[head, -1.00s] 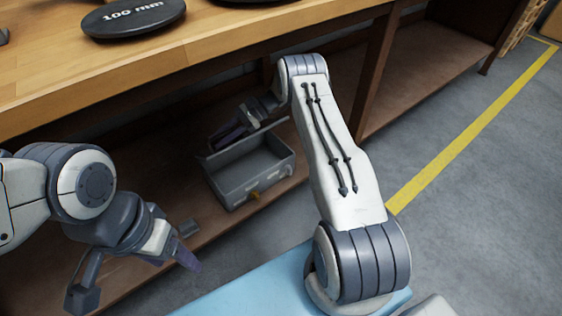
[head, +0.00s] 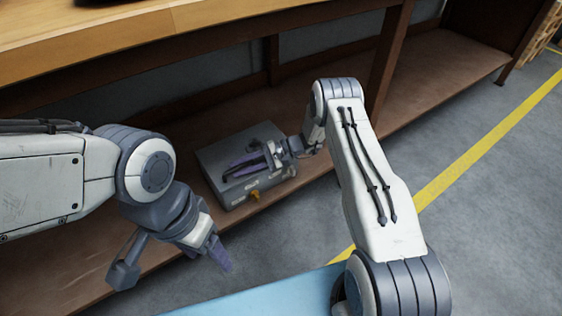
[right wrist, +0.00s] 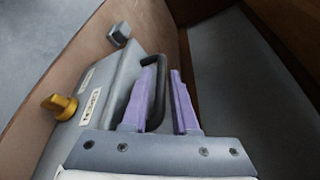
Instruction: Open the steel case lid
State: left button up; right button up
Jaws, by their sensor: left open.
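The grey steel case (head: 212,172) sits on the low wooden shelf, and its lid (head: 262,132) looks shut. My right gripper (head: 243,163) is over the lid, its purple fingers pointing left across the top. In the right wrist view, the fingers (right wrist: 168,95) are apart, with the case's dark arched handle (right wrist: 158,75) between them; I cannot tell whether they touch it. The case front (right wrist: 92,98) carries labels and a yellow knob (right wrist: 60,106). My left gripper (head: 217,252) is open and empty, in front of the shelf, left of and nearer than the case.
A dark bench post (head: 388,55) stands right of the case. Open floor (head: 480,190) with a yellow line (head: 450,180) lies to the right.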

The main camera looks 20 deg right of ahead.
jog(key=p+v, duration=0.3)
jog(key=v, duration=0.6)
jog(key=s+a+r+n+g+h+p, duration=0.1)
jog(key=s+r+n+g+h, duration=0.1)
jog(key=s+r+h, duration=0.6)
jog(key=shift+s+a+r+n+g+h+p, duration=0.2)
jog(key=shift+s+r+n+g+h+p, duration=0.15)
jog(key=shift+s+r, duration=0.55)
